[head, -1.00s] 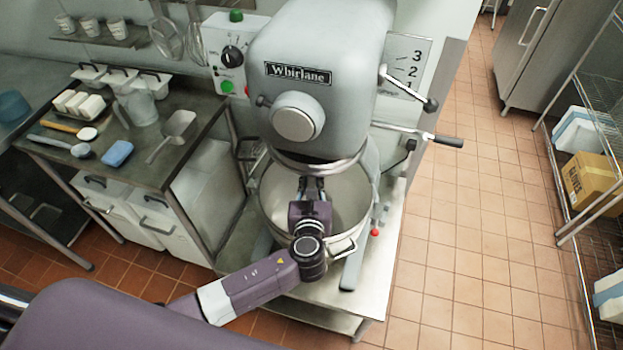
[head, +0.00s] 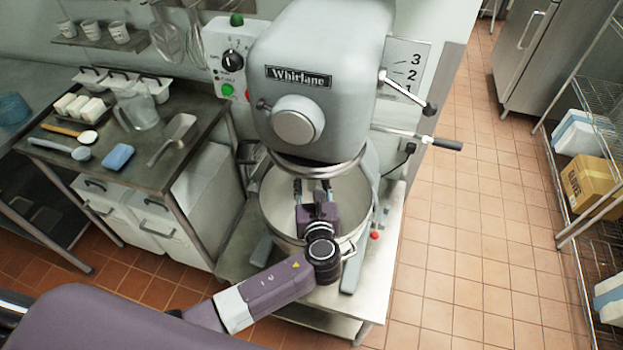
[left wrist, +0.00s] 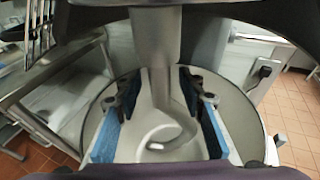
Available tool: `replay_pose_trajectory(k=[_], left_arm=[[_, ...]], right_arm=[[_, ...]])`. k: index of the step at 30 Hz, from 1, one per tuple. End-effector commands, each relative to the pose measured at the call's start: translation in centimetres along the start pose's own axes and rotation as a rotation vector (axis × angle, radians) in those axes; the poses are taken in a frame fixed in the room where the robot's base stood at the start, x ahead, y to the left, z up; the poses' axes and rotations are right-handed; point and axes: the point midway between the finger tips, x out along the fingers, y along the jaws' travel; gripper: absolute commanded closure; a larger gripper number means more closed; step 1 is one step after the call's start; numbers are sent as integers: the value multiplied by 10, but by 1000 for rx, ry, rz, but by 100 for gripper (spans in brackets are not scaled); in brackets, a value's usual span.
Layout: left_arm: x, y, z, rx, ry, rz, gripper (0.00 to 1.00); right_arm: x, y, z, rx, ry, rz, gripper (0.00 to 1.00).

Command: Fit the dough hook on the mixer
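The grey mixer (head: 330,60) stands on a metal table with its head above the steel bowl (head: 275,205). In the left wrist view the grey dough hook (left wrist: 160,85) hangs upright under the mixer head, its curved end low over the bowl (left wrist: 238,105). Its top meets a thick grey shaft (left wrist: 157,35); I cannot tell how they are joined. My left gripper (head: 312,186) is over the bowl, below the mixer head. Its blue-padded fingers (left wrist: 163,115) are spread on both sides of the hook, with gaps between. The head view hides the hook. My right gripper is not in view.
The bowl rim surrounds my left gripper, and the mixer head is close above it. A lever (head: 418,138) sticks out at the mixer's right. A side table (head: 60,170) at left holds a jug (head: 137,108), a scoop (head: 172,140) and a blue sponge (head: 117,156).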

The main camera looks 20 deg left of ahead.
Motion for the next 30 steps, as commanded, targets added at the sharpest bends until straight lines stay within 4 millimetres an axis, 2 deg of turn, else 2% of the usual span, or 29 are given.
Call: replay_pose_trajectory(k=[5,12,16,21,30], left_arm=[[-26,0,-1,-2,1,-3,63],[-79,-1,1,-4,-1,-3,63],[-100,-1,2,-4,-2,-3,63],[-115,0,2,-4,-5,-1,63],[-117,6,-1,-52,18,12,63]], right_arm=[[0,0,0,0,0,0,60],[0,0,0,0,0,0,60],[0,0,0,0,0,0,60],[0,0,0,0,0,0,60],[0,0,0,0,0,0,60]])
